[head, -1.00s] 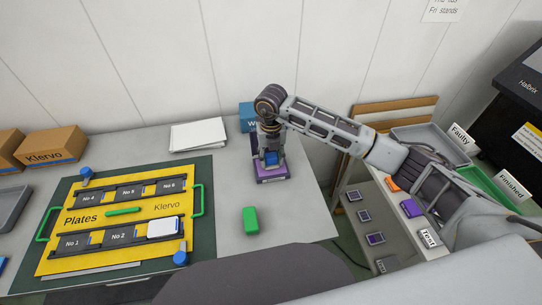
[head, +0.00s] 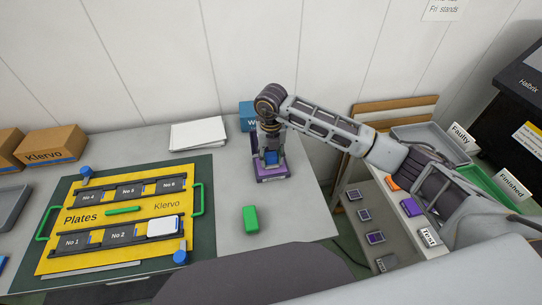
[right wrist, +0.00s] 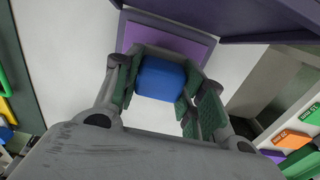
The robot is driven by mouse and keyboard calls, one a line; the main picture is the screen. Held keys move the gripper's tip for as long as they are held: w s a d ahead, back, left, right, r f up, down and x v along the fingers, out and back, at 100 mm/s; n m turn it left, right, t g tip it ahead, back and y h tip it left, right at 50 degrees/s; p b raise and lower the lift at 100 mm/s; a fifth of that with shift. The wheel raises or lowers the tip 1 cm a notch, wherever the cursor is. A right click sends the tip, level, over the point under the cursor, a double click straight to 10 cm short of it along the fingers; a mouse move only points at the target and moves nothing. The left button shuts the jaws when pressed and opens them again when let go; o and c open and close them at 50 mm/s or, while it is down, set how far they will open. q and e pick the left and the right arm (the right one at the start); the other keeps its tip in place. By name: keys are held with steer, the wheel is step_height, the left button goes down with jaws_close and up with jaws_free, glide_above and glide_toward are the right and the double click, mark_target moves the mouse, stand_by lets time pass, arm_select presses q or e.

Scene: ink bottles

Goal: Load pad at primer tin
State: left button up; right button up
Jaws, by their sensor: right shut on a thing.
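My right gripper (head: 270,158) is at the back right of the table, pointing down. It is shut on a small blue block-shaped pad (right wrist: 160,79), with a finger on each side of it. A flat purple tin (head: 271,179) lies on the table directly beneath the gripper. In the right wrist view the tin's purple face (right wrist: 180,40) shows just beyond the blue pad. The pad's underside is hidden, so I cannot tell whether it touches the tin. My left gripper is not in view.
A green block (head: 251,219) stands on the table in front of the tin. A yellow plates board (head: 105,240) with numbered slots fills the left. A blue box (head: 247,115) stands behind the gripper, and white sheets (head: 198,134) lie left of it. Trays (head: 425,134) stand right.

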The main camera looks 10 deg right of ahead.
mark_target(271, 155)
steer(key=shift+f, duration=0.3)
stand_by(0.5)
steer(key=shift+f+b, duration=0.25)
steer(key=shift+b, duration=0.15)
stand_by(1.7)
steer(key=shift+r, duration=0.1)
steer(key=shift+r+p, duration=1.85)
steer(key=shift+r, duration=1.7)
steer(key=shift+n, duration=0.4)
